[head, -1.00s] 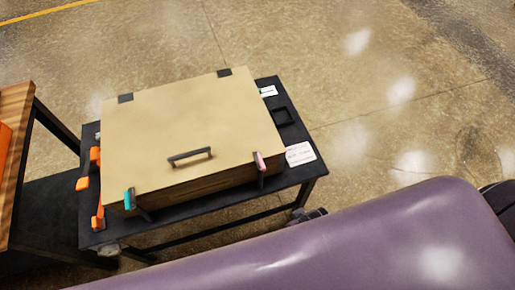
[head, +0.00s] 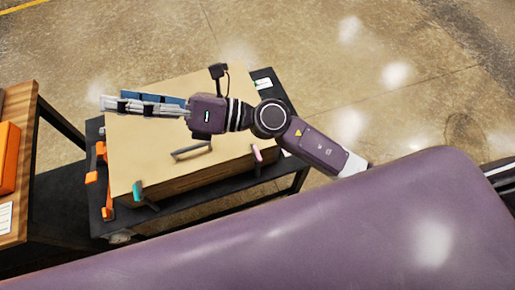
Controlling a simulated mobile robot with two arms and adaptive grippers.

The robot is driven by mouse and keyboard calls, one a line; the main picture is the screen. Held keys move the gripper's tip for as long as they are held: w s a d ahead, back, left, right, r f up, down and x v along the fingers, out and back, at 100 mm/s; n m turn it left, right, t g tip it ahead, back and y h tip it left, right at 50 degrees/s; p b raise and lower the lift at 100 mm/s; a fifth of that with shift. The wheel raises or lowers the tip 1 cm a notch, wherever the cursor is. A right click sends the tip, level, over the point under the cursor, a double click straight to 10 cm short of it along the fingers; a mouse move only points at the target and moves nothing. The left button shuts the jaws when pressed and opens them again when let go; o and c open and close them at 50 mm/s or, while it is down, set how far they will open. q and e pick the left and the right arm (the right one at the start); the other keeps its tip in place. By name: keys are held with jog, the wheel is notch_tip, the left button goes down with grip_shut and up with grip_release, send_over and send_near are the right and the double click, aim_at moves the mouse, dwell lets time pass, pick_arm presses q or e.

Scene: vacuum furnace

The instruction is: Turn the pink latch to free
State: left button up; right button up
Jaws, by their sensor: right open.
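The pink latch (head: 257,153) sits at the front right edge of the tan furnace box (head: 150,150), on a dark bracket. A teal latch (head: 138,190) sits at the front left edge. A dark handle (head: 191,150) lies on the lid between them. My right gripper (head: 118,104) is above the back left part of the lid, pointing left, open and empty. It is well to the left of the pink latch and apart from it. My right arm hides the back right part of the lid. My left gripper is not in view.
The box stands on a black table (head: 215,187) with orange parts (head: 100,152) at its left side. A wooden bench (head: 18,110) with an orange box (head: 8,158) is at the far left. Open concrete floor (head: 330,50) lies behind and to the right.

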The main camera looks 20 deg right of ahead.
notch_tip(320, 180, down, 6)
jog(key=s+a+n+g+h, duration=0.2)
jog(key=s+n+g, duration=0.1)
jog(key=n+g, duration=0.15)
jog(key=n+g+h, duration=0.2)
jog(key=n+h, duration=0.7)
jog(key=h, duration=0.8)
send_over(258, 152)
notch_tip(258, 152, down, 24)
jog(key=shift+a+r, duration=0.1)
jog(key=shift+f, duration=0.25)
notch_tip(258, 152, down, 7)
jog(key=shift+f+p, duration=0.1)
jog(key=shift+p, duration=0.95)
jog(key=shift+c, duration=0.3)
